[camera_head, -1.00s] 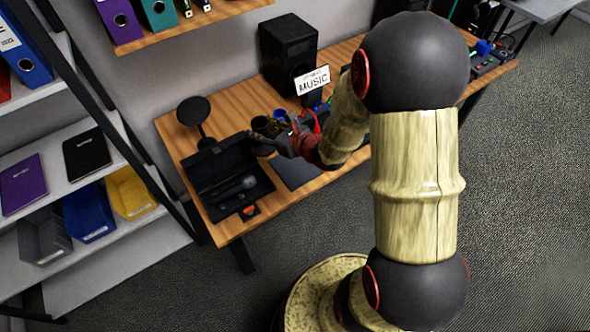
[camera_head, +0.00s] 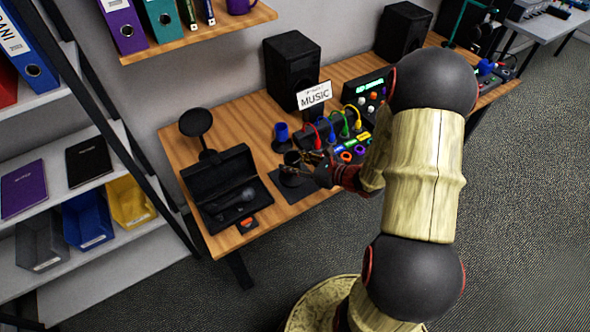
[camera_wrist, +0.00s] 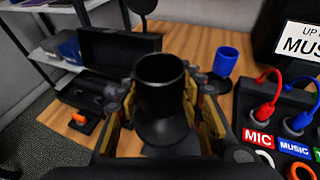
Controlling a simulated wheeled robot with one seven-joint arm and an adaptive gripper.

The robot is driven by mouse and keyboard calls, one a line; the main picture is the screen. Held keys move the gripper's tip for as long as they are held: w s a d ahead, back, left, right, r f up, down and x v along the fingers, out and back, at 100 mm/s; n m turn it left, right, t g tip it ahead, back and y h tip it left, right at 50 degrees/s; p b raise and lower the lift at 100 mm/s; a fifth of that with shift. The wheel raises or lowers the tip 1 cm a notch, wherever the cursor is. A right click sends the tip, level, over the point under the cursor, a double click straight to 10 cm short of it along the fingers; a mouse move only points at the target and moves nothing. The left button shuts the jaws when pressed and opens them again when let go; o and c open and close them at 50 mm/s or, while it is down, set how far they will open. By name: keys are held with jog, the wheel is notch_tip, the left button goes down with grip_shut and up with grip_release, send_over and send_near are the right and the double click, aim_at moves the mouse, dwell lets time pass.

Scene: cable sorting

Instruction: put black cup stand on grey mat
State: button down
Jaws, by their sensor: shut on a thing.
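The black cup stand (camera_head: 291,159) is a dark cup on a round flared base. It is upright between the fingers of my gripper (camera_head: 305,166), which is shut on it. In the wrist view the black cup stand (camera_wrist: 160,84) fills the middle, with one finger on each side of it. The dark grey mat (camera_head: 300,194) lies on the wooden table, and the stand is over it. I cannot tell whether the base touches the mat. My gripper and the stand hide part of the mat.
An open black case with a microphone (camera_head: 228,204) lies left of the mat. A blue cup on a dark stand (camera_head: 281,131) is behind it. A cable panel (camera_head: 341,132) with coloured plugs and a MUSIC sign (camera_head: 314,95) stand to the right. A speaker (camera_head: 291,71) is at the back.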

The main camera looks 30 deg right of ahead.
aim_at(295, 160)
jog(key=w+d+f, duration=0.1)
jog(key=f, duration=0.1)
jog(key=w+d+f+b, duration=0.1)
jog(key=w+f, duration=0.1)
jog(key=w+d+f+b, duration=0.1)
jog(key=f, duration=0.1)
jog(key=shift+w+d, duration=0.3)
jog(key=shift+f+b, duration=1)
jog(key=shift+f, duration=0.65)
jog(key=shift+f, duration=0.2)
jog(key=c, duration=1.2)
grip_release()
jog(key=shift+o, duration=0.2)
jog(key=shift+r, duration=0.15)
